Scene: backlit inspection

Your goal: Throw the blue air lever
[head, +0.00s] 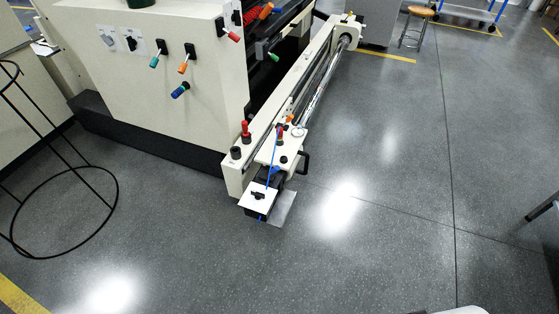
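A short blue lever (180,91) sticks out from a dark mount low on the cream front panel of the machine (120,85). It points down and to the left. Above it on the same panel are an orange-handled lever (183,67) and a teal-handled lever (154,61). A red-handled lever (232,37) is near the panel's right edge. My gripper is not visible, so its state and its place relative to the blue lever cannot be seen.
A long cream rail (318,60) with a carriage (268,153) juts out right of the panel. A black wire stand (62,190) is at left. A wooden-topped stool (420,12) is far back.

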